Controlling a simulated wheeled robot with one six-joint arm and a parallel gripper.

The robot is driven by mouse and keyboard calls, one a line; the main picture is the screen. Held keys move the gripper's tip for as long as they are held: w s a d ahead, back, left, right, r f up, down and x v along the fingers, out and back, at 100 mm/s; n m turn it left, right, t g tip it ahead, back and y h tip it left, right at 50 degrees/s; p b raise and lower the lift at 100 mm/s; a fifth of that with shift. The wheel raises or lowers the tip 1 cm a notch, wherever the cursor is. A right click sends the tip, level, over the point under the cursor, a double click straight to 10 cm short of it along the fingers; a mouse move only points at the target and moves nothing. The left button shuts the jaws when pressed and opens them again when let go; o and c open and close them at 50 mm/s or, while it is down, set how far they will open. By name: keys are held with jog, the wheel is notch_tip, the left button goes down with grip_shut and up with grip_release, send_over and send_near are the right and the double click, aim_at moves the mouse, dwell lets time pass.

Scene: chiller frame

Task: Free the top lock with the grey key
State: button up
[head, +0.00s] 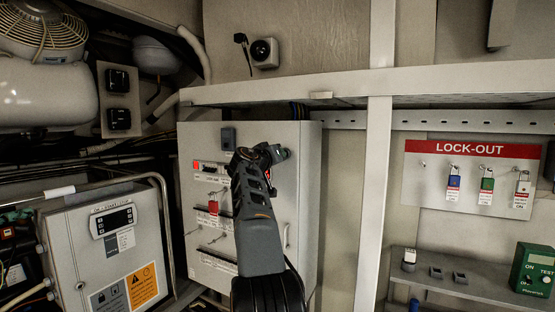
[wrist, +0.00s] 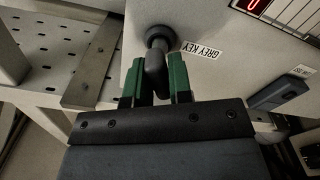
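The grey key (wrist: 155,70) is a dark, rounded, bent handle standing out from a round collar on the pale cabinet face, beside a "GREY KEY" label. My gripper (wrist: 158,80) has its green fingers on both sides of the handle, with no clear gap, and looks shut on it. In the head view my gripper (head: 268,155) is at the upper right of the cabinet (head: 300,165) front, and the key cannot be told apart from it there. A red padlock (head: 213,207) hangs on the cabinet front, left of my arm. My arm hides part of the lock rows.
A lock-out board (head: 465,150) with several padlocks hangs on the right wall. A shelf (head: 440,285) below it carries a green tester (head: 533,268). A grey box (wrist: 278,92) sticks out near the key. A control box (head: 110,245) and rail stand at the left.

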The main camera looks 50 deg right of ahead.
jog(key=shift+m, duration=0.7)
jog(key=shift+b, duration=0.35)
jog(key=shift+m+b, duration=0.45)
jog(key=shift+m, duration=0.95)
jog(key=o, duration=1)
jog(key=shift+m, duration=0.3)
jog(key=b+v, duration=0.4)
jog(key=v, duration=0.3)
jog(key=shift+b, duration=0.4)
